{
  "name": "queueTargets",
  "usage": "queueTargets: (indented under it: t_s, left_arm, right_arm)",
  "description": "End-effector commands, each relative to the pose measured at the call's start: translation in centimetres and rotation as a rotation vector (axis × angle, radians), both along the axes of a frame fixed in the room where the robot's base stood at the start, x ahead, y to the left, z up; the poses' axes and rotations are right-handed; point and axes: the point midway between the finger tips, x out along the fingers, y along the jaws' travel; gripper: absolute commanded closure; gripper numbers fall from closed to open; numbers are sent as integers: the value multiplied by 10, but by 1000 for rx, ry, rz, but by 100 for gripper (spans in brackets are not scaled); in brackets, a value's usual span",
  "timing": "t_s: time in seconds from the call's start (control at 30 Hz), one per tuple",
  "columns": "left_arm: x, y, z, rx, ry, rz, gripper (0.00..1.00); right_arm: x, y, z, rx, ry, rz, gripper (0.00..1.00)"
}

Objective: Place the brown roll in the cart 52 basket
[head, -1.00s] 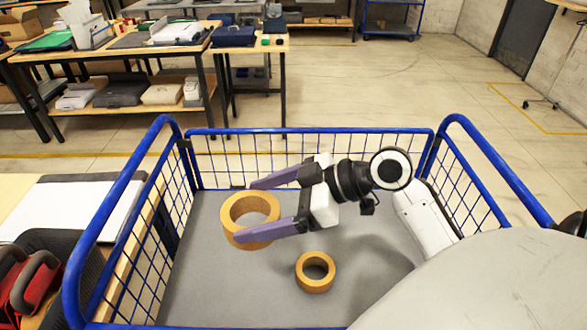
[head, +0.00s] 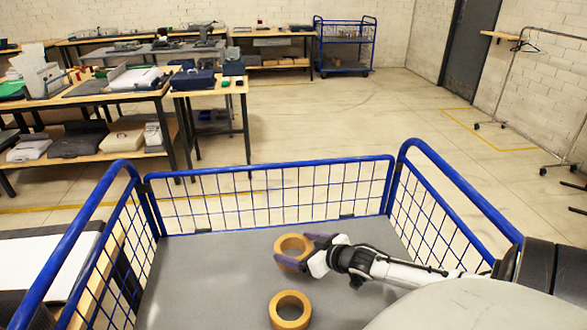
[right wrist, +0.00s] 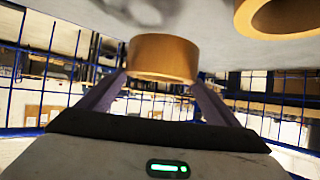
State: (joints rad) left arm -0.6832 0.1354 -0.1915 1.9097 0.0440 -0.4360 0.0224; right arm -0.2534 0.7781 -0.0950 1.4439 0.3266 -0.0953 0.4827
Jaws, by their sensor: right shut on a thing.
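A brown roll (head: 279,246) stands between the purple fingers of my right gripper (head: 293,249), inside the blue-railed basket (head: 270,168). The right gripper is shut on this roll; it also shows gripped in the right wrist view (right wrist: 163,58). The held roll is low, at or close to the grey basket floor; I cannot tell whether it touches. A second brown roll (head: 275,312) lies flat on the floor, nearer to me and apart from the held one. It shows at the upper right of the right wrist view (right wrist: 297,24). No cart number is readable. My left gripper is not in view.
The basket's mesh walls and blue rails surround the arm on the left, far and right sides. Bare grey floor (head: 205,275) lies left of the rolls. A table with a white sheet (head: 40,262) stands left of the basket. Loaded worktables (head: 150,95) are farther back.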

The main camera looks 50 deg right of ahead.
Motion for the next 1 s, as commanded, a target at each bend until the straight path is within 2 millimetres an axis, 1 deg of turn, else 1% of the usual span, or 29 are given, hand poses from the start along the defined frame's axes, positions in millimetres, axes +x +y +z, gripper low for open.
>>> queueTargets:
  t_s: [0.03,0.1,0.23,0.4,0.47,0.77,0.87,0.9,0.97,1.0]
  left_arm:
    - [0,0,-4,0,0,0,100]
    - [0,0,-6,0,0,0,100]
    - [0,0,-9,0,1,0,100]
    - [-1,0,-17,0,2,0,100]
    - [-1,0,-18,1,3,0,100]
    - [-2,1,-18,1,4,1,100]
    - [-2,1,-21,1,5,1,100]
    - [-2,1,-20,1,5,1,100]
    - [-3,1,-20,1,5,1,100]
    - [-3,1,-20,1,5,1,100]
  right_arm:
    - [2,0,-10,1,-4,-2,43]
    - [1,0,-20,-1,-3,-1,43]
    - [2,0,-30,-1,-4,-1,43]
    - [2,0,-55,0,-4,-1,43]
    - [1,0,-61,-1,-3,-1,43]
    - [2,1,-63,-1,-5,0,43]
    - [1,0,-67,-1,-4,0,43]
    - [1,0,-67,-1,-2,0,10]
    - [1,1,-66,0,-2,0,0]
    - [1,1,-66,0,-2,0,0]
